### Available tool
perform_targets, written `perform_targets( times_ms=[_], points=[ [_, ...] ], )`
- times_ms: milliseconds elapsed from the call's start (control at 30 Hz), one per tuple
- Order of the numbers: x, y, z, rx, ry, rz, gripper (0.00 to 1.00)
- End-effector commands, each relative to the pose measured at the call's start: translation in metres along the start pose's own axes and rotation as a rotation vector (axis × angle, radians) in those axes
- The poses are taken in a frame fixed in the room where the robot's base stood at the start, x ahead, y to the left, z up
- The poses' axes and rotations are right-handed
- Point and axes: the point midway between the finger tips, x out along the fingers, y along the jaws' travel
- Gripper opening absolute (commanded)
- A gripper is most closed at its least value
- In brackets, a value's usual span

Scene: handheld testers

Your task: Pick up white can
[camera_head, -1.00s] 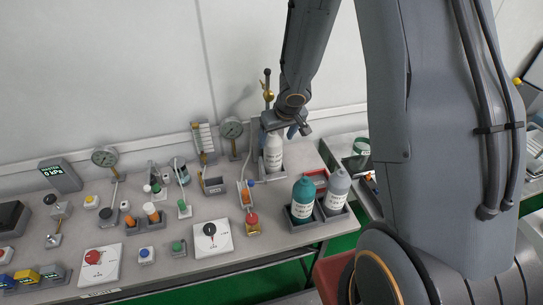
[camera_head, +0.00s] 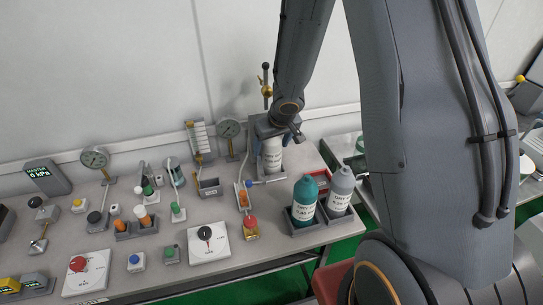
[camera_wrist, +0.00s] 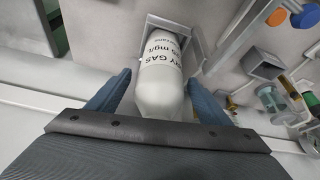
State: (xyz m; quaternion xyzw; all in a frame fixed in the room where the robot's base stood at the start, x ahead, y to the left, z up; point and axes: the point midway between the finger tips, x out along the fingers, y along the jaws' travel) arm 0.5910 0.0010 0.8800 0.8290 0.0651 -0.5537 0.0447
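The white can (camera_head: 272,156) stands upright in a grey holder (camera_head: 268,180) at the back of the table, with black print on its side. It also shows in the wrist view (camera_wrist: 160,80), between the two blue fingers. My gripper (camera_wrist: 158,95) is open around the can, one finger on each side. Some space shows between the left finger and the can; the right finger is close to it, and I cannot tell if it touches. In the head view my gripper (camera_head: 276,132) is over the can's top and hides it.
A teal bottle (camera_head: 304,197) and a grey bottle (camera_head: 341,188) stand in trays to the front right of the can. A pressure gauge (camera_head: 229,129) and a brass valve stand (camera_head: 266,85) are close by. Several small testers fill the left of the table.

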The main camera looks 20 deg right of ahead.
Motion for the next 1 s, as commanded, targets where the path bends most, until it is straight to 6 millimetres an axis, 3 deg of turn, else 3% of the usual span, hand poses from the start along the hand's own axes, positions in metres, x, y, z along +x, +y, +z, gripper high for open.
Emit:
perform_targets(
  times_ms=[33,300,667,1000],
  points=[
    [0.000,0.000,0.000,0.000,0.000,0.000,0.66],
    [0.000,0.000,0.000,0.000,0.000,0.000,0.21],
    [-0.003,0.000,-0.001,0.000,0.000,0.000,0.21],
    [-0.020,0.000,-0.007,0.000,0.000,0.000,0.21]
  ],
)
